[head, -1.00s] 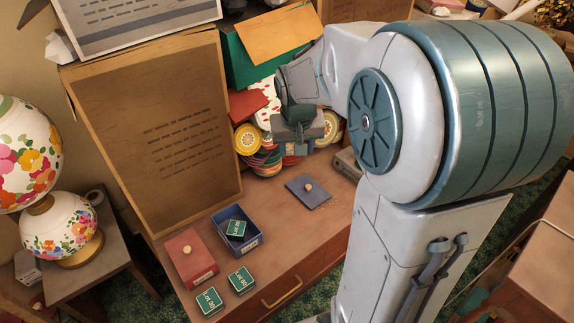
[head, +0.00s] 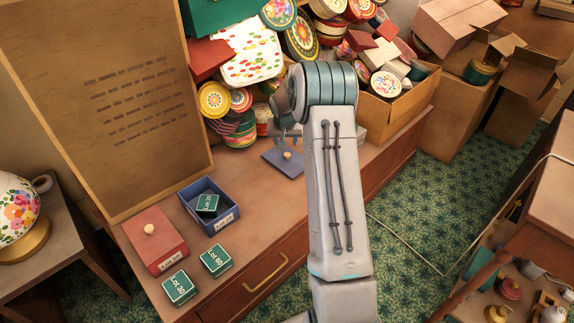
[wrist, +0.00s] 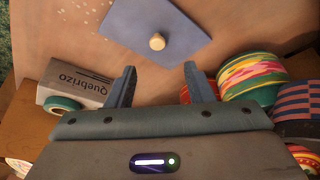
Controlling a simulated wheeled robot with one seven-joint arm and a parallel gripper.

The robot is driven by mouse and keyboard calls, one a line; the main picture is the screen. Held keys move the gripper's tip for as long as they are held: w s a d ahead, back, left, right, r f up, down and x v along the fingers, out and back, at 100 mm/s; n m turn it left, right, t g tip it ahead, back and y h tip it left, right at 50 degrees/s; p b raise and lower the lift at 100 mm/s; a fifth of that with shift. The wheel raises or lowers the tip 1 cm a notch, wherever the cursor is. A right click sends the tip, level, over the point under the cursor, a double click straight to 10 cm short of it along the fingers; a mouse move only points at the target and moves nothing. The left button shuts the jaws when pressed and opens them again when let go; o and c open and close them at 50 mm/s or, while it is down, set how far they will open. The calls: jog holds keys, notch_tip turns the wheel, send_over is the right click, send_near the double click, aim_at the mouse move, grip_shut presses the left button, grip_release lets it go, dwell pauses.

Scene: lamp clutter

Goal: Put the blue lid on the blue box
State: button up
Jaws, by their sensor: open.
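The blue lid (head: 284,158) lies flat on the wooden dresser top, with a round cream knob (wrist: 157,41) in its middle. The blue box (head: 226,217) stands open to its left, with a green "Lot" block (head: 207,204) inside. My gripper (wrist: 160,72) is open and empty; in the wrist view its two fingers point toward the lid, with the knob ahead of and between their tips, apart from them. In the head view my gripper (head: 287,133) is just above the lid, partly hidden by my arm.
A red box with a lid and knob (head: 155,240) stands left of the blue box. Two green blocks (head: 180,288) (head: 216,260) lie at the dresser's front. A grey "Quebrizo" box (wrist: 75,82) and colourful tins (wrist: 250,78) flank my gripper. A tall brown board (head: 110,100) stands behind.

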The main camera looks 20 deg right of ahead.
aim_at(287, 154)
jog(key=b+x, duration=0.2)
jog(key=x, duration=0.5)
jog(key=shift+f, duration=0.1)
jog(key=x, duration=0.1)
jog(key=b+x, duration=0.1)
jog(key=x, duration=0.1)
jog(key=b+x, duration=0.1)
jog(key=shift+w+d+f, duration=0.15)
jog(key=shift+w+d, duration=0.05)
jog(key=shift+d, duration=0.1)
jog(key=c, duration=1)
